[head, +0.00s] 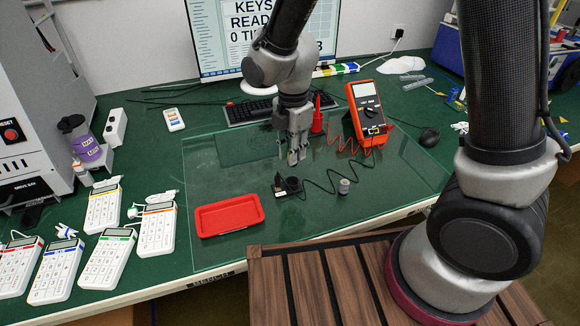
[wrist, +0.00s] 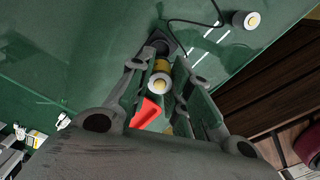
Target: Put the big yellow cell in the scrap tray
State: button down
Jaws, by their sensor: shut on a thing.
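My gripper (head: 293,157) is shut on a yellow cell (wrist: 161,72) with a silver end, seen between the fingers in the wrist view. In the head view the gripper hangs above the glass mat, and the cell is too small to make out clearly. The red scrap tray (head: 229,216) lies empty on the mat, left of and nearer than the gripper. Part of the tray (wrist: 147,112) shows between the fingers in the wrist view. A second cell (head: 344,186) stands on the mat to the right; it also shows in the wrist view (wrist: 246,20).
A black holder (head: 290,187) with a cable sits on the mat between tray and second cell. An orange multimeter (head: 367,112) with red leads stands behind right. Several white keypads (head: 104,207) lie at left. The mat (head: 310,225) right of the tray is clear.

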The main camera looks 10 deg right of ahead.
aim_at(230, 219)
jog(key=l+u, duration=0.15)
jog(key=u, duration=0.2)
jog(key=l+u, duration=0.15)
jog(key=u, duration=0.25)
